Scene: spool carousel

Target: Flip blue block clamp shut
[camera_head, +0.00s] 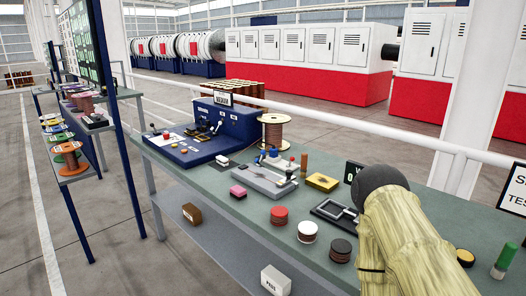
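A grey fixture (262,182) lies near the middle of the green bench. A small blue block (273,154) shows at its back, among small light metal parts. This looks like the blue block clamp, but it is too small to tell whether its lever is up or down. My arm, in a pale yellow sleeve with a dark rounded end, comes in at the lower right over the bench. My gripper's fingers do not show. The arm hides part of the bench's right side.
A blue console (232,122) and copper spool (274,131) stand behind the fixture. Red (279,216), white (307,231) and black (341,250) discs line the front edge.

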